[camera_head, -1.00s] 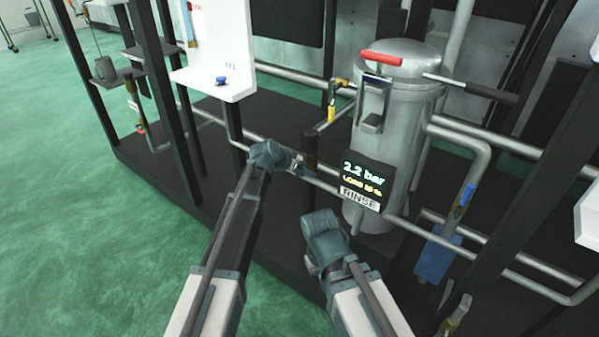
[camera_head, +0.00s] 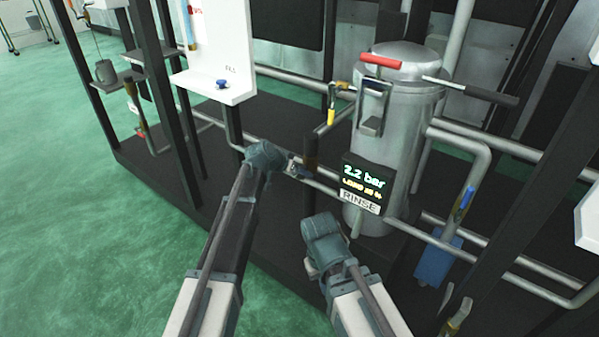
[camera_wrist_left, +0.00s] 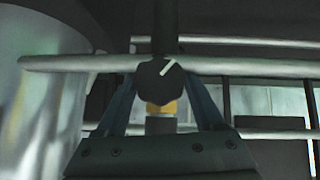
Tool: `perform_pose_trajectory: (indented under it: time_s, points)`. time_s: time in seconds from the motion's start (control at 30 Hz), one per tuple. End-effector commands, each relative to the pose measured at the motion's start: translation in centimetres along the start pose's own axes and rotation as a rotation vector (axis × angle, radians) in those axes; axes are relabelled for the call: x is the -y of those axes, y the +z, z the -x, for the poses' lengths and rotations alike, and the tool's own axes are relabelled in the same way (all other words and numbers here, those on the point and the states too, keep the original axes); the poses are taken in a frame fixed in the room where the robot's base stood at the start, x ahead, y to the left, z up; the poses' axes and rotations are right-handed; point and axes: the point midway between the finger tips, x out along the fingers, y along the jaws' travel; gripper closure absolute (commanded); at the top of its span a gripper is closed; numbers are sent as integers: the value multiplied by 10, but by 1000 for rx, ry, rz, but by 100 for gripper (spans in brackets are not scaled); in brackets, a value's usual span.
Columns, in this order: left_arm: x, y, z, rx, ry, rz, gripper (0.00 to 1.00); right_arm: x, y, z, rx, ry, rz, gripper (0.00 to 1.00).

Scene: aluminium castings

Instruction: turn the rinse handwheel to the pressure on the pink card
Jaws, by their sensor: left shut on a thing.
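The rinse handwheel is a dark round knob (camera_wrist_left: 160,82) with a white pointer line slanting up to the right, seen in the left wrist view. It sits over a yellow collar and a grey stem. My left gripper (camera_head: 296,167) is shut on it, with one finger on each side in the wrist view. In the head view the knob is mostly hidden by the gripper. The display (camera_head: 364,183) above the RINSE label reads 2.2 bar, with a smaller yellow line too blurred to read surely. I make out no pink card. My right arm is low in the middle; its fingers are hidden.
A steel tank (camera_head: 398,130) with a red handle (camera_head: 381,61) stands behind the display. A dark post (camera_head: 310,150) rises close beside my left gripper. A white panel (camera_head: 225,60) with a blue knob is at upper left. Green floor lies left.

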Motion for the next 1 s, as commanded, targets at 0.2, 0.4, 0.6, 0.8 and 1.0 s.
perform_pose_trajectory:
  time_s: [0.2,0.4,0.6,0.8,1.0]
  points:
    - [4,2,-3,2,130,132,86,1,0,-9,0,1,0,100]
    - [5,3,-4,3,266,266,86,2,-2,-22,-1,1,2,100]
    - [6,5,-5,4,400,399,86,5,-3,-40,-2,-1,6,100]
    - [6,6,-6,3,523,523,86,7,-4,-60,-3,-4,10,100]
    - [6,6,-6,5,625,625,86,10,-6,-77,-4,-6,14,100]
